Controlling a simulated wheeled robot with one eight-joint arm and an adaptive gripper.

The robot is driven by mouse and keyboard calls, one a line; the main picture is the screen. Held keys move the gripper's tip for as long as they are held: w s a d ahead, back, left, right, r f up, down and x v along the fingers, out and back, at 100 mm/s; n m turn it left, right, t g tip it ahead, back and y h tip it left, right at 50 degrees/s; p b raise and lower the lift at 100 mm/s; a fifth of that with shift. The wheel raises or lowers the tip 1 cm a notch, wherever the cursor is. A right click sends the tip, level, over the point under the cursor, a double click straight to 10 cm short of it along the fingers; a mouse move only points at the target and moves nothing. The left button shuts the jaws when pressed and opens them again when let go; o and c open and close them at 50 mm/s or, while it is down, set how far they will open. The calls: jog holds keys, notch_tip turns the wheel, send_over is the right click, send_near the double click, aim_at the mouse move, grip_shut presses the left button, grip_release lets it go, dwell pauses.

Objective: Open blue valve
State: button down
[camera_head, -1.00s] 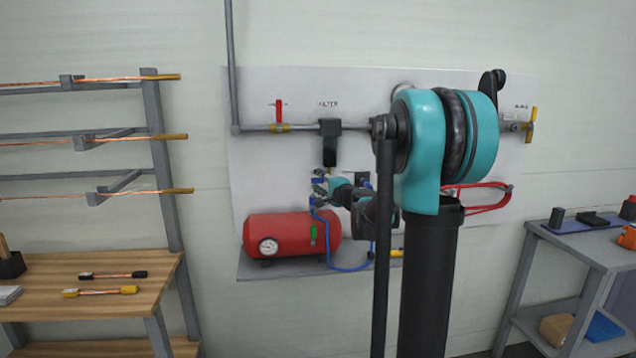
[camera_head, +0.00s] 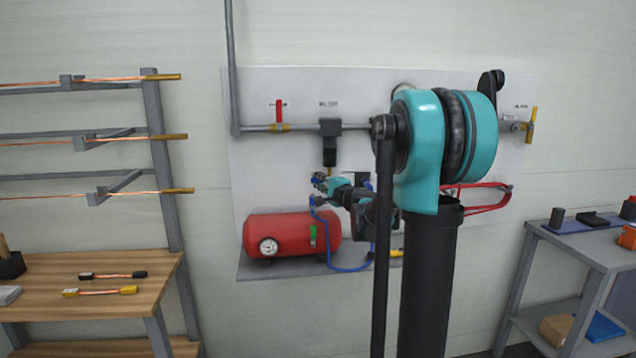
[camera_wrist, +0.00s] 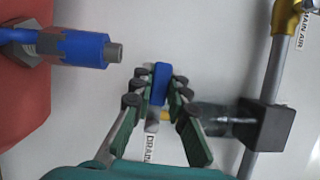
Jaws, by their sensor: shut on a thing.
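The blue valve's handle (camera_wrist: 160,84) is a small blue bar between my fingertips in the wrist view. My gripper (camera_wrist: 158,88), with green fingers and dark pads, is shut on it from both sides. A brass-coloured piece shows just behind the handle, partly hidden by the right finger. In the head view my gripper (camera_head: 323,183) is below the dark filter (camera_head: 330,150) and above the red tank; the handle is too small there to tell its angle.
The red tank (camera_head: 290,236) sits on a wall shelf, with a blue hose (camera_head: 334,245) beside it. A blue hose fitting (camera_wrist: 85,49) is left of my fingers. A grey pipe (camera_head: 300,127) with a red-handled valve (camera_head: 279,112) runs above. A table (camera_head: 95,310) stands left.

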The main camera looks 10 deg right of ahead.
jog(key=shift+d+r+m+t, duration=0.1)
jog(key=shift+r+m+t, duration=0.25)
jog(key=shift+m, duration=0.55)
jog(key=shift+d+r+m+t, duration=0.1)
jog(key=shift+r+m+t, duration=0.25)
jog(key=shift+m, duration=0.55)
jog(key=shift+d+r+m+t, duration=0.1)
jog(key=shift+r+m+t, duration=0.25)
jog(key=shift+m, duration=0.55)
jog(key=c, duration=1.5)
grip_release()
jog(key=shift+o, duration=0.2)
